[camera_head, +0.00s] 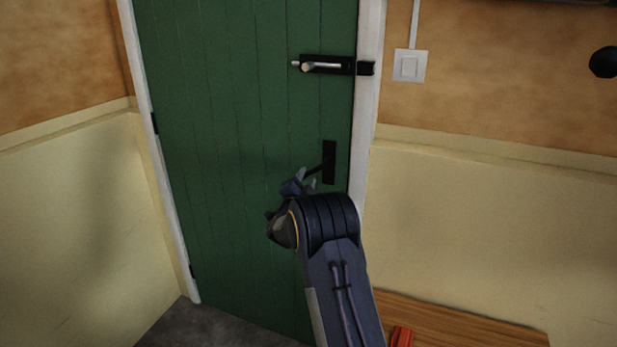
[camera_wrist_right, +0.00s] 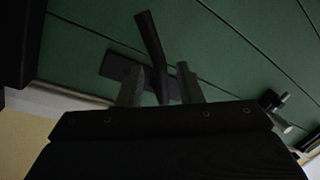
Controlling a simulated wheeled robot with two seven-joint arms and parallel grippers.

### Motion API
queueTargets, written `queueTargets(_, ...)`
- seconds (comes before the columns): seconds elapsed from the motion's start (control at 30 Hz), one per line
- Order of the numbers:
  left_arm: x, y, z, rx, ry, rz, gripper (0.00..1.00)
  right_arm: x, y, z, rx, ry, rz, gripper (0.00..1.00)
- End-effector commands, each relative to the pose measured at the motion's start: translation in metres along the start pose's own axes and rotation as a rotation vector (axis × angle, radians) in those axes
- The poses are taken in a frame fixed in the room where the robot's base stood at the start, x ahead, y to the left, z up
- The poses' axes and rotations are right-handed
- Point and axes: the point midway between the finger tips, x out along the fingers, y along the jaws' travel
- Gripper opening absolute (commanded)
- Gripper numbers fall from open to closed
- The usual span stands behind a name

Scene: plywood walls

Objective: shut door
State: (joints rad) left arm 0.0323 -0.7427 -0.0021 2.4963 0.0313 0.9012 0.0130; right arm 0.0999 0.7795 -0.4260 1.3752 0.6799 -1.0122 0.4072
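The green plank door (camera_head: 240,130) stands in its white frame, its right edge close against the frame post. I see no clear gap there. A black lever handle (camera_head: 329,162) on a dark plate is at the door's right side; the lever also shows in the right wrist view (camera_wrist_right: 151,45). My right gripper (camera_head: 304,181) is at the lever's free end. In the right wrist view, the fingers of my right gripper (camera_wrist_right: 159,70) are apart, with the lever appearing between them and space on both sides. Contact cannot be told. My left gripper is not in view.
A black and silver slide bolt (camera_head: 328,66) sits higher on the door, level with a keeper (camera_head: 365,68) on the frame. A light switch (camera_head: 409,66) is on the right wall. A wooden bench top (camera_head: 460,328) with a red object (camera_head: 401,337) is at lower right.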

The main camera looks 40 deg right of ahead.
Motion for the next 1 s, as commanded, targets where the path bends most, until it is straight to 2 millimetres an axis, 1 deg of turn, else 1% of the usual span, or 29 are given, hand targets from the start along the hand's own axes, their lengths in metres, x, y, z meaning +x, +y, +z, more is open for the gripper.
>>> queueTargets(0.03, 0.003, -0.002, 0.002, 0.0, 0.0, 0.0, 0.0, -0.011, 0.001, 0.002, 0.002, -0.003, 0.001, 0.33)
queueTargets(0.1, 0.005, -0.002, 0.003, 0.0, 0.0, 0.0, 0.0, -0.022, 0.001, 0.002, 0.001, -0.004, 0.001, 0.33)
queueTargets(0.2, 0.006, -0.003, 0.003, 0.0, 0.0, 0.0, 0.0, -0.035, 0.001, 0.001, 0.001, -0.003, 0.001, 0.33)
queueTargets(0.3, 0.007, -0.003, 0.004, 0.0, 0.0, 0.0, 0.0, -0.043, 0.001, 0.001, 0.0, -0.002, 0.001, 0.33)
queueTargets(0.43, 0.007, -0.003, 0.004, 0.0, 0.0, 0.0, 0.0, -0.046, 0.0, 0.0, 0.0, -0.001, 0.0, 0.33)
queueTargets(0.87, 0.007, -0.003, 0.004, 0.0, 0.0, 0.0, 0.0, -0.045, 0.001, 0.0, -0.001, -0.001, 0.0, 0.33)
queueTargets(1.0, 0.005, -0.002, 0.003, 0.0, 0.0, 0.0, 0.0, -0.046, -0.004, -0.004, 0.003, -0.037, 0.011, 0.33)
